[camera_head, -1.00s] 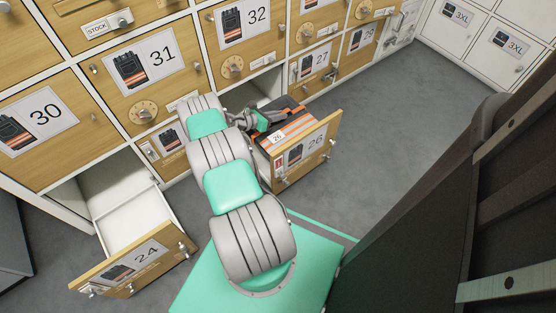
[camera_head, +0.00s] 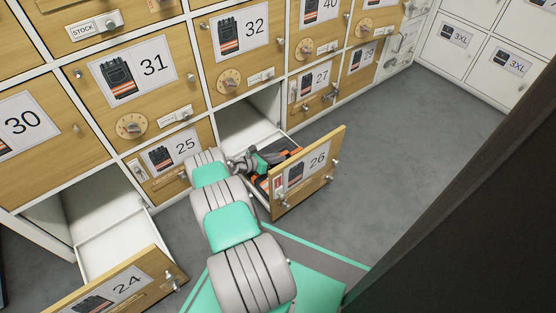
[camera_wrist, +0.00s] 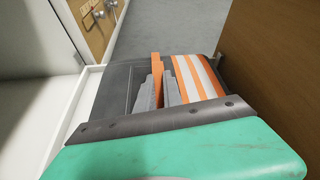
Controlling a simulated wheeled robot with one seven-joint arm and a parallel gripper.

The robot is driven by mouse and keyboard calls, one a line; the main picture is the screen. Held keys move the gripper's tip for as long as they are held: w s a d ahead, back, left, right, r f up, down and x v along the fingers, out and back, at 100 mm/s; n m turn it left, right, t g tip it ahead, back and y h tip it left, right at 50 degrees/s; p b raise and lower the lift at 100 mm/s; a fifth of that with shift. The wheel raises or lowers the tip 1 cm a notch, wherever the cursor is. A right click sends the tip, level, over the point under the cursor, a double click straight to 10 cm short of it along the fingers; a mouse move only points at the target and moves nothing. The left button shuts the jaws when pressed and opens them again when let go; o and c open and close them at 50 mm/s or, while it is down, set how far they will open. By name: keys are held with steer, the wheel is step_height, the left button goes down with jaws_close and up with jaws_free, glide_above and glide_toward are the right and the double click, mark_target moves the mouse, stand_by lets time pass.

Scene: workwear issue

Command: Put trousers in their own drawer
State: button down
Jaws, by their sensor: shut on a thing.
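The folded trousers, dark with orange bands, lie low inside the open drawer 26; part of them (camera_head: 285,155) shows over its front in the head view. In the wrist view the trousers (camera_wrist: 212,78) are dark grey with orange and white stripes. My gripper (camera_head: 258,163) reaches down into drawer 26 (camera_head: 312,172) from the left. Its grey fingers (camera_wrist: 160,92) are shut on the trousers at an orange strip. The drawer's white side wall (camera_wrist: 78,105) is left of the trousers and its wooden front (camera_wrist: 275,70) is right. Whether the trousers touch the drawer floor is hidden.
Drawer 24 (camera_head: 125,285) also stands open at the lower left, and its visible inside is empty. Closed doors 25 (camera_head: 180,150), 31 (camera_head: 140,75), 32 (camera_head: 240,50) and 27 (camera_head: 315,85) surround drawer 26. Grey floor (camera_head: 400,130) is clear to the right.

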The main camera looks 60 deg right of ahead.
steer(key=c, duration=1.9)
jaws_free()
steer(key=o, duration=0.4)
